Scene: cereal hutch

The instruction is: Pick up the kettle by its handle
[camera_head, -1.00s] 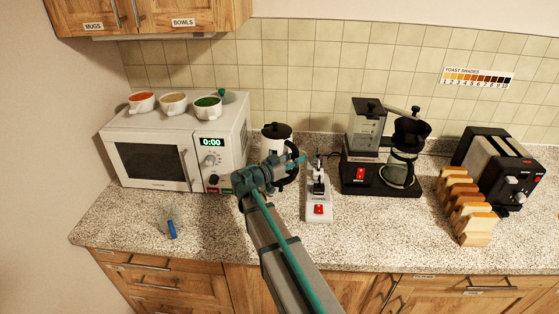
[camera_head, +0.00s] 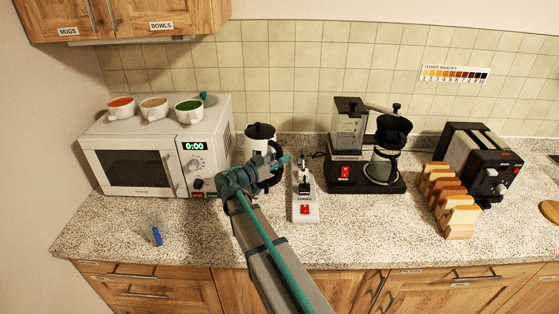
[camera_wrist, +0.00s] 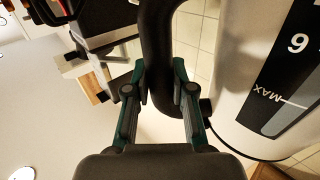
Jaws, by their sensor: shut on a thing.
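The kettle (camera_head: 258,140) is white with a black lid and a black handle (camera_head: 277,165). It stands upright beside the microwave in the head view, partly hidden by my arm. In the wrist view its white body (camera_wrist: 235,75) with a dark level window marked MAX fills the right side. My gripper (camera_wrist: 160,95) has its green fingers on both sides of the black handle, which also shows in the wrist view (camera_wrist: 158,45), and is shut on it. I cannot tell whether the kettle's base touches the counter, as my arm covers it.
A microwave (camera_head: 133,165) with several bowls on top stands left. A white power strip (camera_head: 305,207) is close on the right. Farther right are a coffee maker (camera_head: 345,172), a toast rack (camera_head: 448,205) and a toaster (camera_head: 480,165).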

